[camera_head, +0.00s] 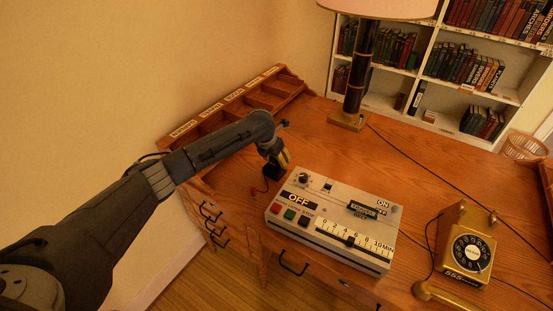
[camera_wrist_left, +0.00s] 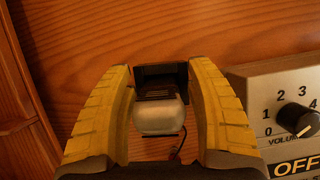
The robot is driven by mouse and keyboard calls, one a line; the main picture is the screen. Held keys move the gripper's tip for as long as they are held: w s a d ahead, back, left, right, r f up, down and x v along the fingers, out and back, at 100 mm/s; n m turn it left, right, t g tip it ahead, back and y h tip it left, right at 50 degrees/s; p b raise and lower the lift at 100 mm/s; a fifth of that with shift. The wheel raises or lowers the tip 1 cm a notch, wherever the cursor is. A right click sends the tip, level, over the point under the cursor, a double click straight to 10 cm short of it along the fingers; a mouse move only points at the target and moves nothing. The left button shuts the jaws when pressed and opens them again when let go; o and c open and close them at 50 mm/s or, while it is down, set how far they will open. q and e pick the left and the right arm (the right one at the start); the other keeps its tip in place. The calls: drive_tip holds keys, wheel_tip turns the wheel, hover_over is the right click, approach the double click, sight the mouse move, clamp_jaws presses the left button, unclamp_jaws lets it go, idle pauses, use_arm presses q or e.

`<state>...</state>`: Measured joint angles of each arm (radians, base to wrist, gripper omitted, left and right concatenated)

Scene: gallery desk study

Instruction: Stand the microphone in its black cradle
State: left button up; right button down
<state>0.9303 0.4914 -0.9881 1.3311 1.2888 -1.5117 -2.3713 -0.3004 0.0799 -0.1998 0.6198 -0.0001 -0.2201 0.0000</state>
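The microphone (camera_wrist_left: 160,118), pale grey with a dark slotted part, sits between the yellow fingers of my left gripper (camera_wrist_left: 160,75) in the left wrist view. In the head view my left gripper (camera_head: 279,161) points down over the black cradle (camera_head: 271,172) on the desk, and the microphone is mostly hidden there. My right gripper is not in view.
A grey control box (camera_head: 335,222) with buttons and a slider stands close right of the cradle. A gold telephone (camera_head: 467,250) is farther right. A lamp (camera_head: 350,119) stands behind. Wooden compartments (camera_head: 235,104) line the desk's left edge.

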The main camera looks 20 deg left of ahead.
use_arm(q)
drive_tip(key=shift+r, duration=0.1)
drive_tip(key=v, duration=1.2)
drive_tip(key=shift+r, duration=0.1)
